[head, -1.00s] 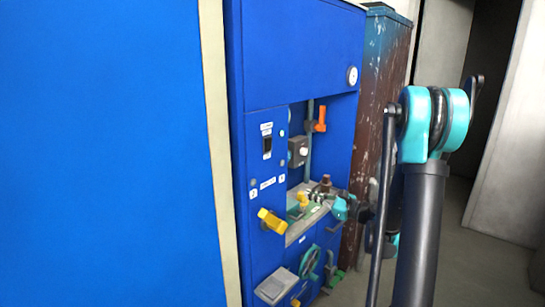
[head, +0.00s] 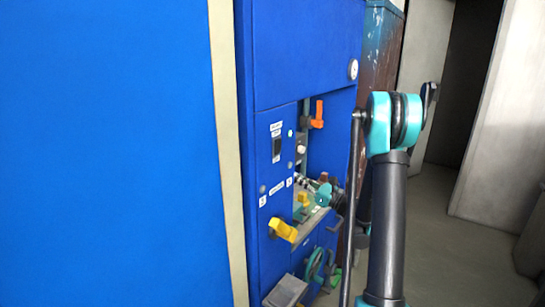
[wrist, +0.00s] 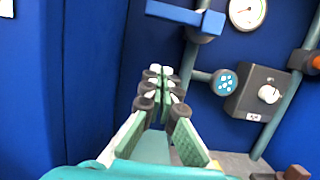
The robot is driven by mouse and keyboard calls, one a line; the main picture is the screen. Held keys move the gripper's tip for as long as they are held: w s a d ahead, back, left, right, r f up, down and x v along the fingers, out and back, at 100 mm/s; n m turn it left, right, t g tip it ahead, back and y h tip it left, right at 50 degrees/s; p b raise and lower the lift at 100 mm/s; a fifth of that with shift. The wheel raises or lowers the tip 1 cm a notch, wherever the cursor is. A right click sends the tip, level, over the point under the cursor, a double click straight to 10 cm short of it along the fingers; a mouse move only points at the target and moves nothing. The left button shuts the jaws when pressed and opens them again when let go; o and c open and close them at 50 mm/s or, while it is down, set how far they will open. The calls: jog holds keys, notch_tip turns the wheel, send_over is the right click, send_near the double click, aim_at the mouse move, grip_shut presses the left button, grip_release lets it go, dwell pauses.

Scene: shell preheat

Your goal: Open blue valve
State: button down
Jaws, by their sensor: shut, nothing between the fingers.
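The blue valve handle (wrist: 185,14) shows as a flat blue bar at the top of the wrist view, on a grey pipe in the recess. I cannot make it out in the head view, where the cabinet front hides part of the recess. My gripper (wrist: 160,78) is shut and empty, pointing into the recess. Its fingertips appear below and slightly left of the handle in the wrist view, apart from it. In the head view my gripper (head: 308,184) is in the recess opening, above the small shelf.
A gauge (wrist: 247,12) is right of the handle. A grey box (wrist: 258,94) with a white knob and a round blue fitting (wrist: 225,82) sit lower right. A blue wall stands close on the left. The head view shows an orange handle (head: 317,115) and a yellow handle (head: 283,230).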

jog(key=shift+a, duration=0.15)
jog(key=w+a+r, duration=0.5)
jog(key=a+r, duration=0.1)
jog(key=a, duration=0.1)
jog(key=shift+w+a+r, duration=0.2)
jog(key=shift+w+a, duration=0.1)
jog(key=shift+w, duration=0.05)
jog(key=shift+r, duration=0.1)
dwell(0.6)
